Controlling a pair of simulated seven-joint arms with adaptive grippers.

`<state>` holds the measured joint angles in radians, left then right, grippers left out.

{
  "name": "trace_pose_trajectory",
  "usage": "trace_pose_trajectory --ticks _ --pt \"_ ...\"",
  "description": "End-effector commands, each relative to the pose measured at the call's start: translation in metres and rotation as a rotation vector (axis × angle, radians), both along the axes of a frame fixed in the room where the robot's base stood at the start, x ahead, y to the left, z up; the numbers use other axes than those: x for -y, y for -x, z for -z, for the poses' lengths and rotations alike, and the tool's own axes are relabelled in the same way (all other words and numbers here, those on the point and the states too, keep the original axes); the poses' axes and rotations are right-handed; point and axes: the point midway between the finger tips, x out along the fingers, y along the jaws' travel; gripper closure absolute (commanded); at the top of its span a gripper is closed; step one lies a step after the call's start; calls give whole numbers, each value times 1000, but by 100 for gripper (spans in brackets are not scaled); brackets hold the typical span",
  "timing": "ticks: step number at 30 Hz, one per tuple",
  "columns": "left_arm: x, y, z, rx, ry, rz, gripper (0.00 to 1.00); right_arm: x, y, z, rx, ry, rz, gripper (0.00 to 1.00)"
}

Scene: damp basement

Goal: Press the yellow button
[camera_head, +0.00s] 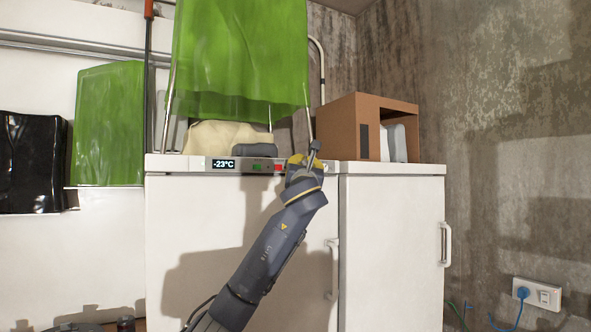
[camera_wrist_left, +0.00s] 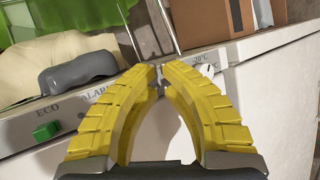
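A white freezer (camera_head: 240,240) has a control strip along its top front edge. The strip shows a -23°C display (camera_head: 223,164), a green button (camera_head: 257,167) and a red button (camera_head: 279,168) in the head view. I cannot make out a yellow button; my left gripper covers part of the strip. My left gripper (camera_head: 308,158) is at the strip, right of the red button. In the left wrist view its yellow fingers (camera_wrist_left: 160,76) curve together at the tips and look shut, with nothing visible held. The green button (camera_wrist_left: 46,131) and a dial (camera_wrist_left: 208,70) flank them. My right gripper is out of view.
A cardboard box (camera_head: 350,125) stands on the right white cabinet (camera_head: 390,240). A grey object (camera_head: 255,150) and a pale sack (camera_head: 222,136) lie behind the strip, below a hanging green sheet (camera_head: 240,55). A wall socket (camera_head: 537,293) is at lower right.

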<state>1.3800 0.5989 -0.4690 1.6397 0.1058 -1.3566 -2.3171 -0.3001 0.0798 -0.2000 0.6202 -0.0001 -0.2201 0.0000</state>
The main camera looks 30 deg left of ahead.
Motion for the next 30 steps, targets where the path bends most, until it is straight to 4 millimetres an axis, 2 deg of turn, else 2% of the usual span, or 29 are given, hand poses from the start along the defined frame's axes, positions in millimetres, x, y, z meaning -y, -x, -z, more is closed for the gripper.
trace_pose_trajectory --ticks 13,30 --pt "6 3 0 0 -1 2 100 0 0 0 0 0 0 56" --pt "47 24 0 0 -1 1 100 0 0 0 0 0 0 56"
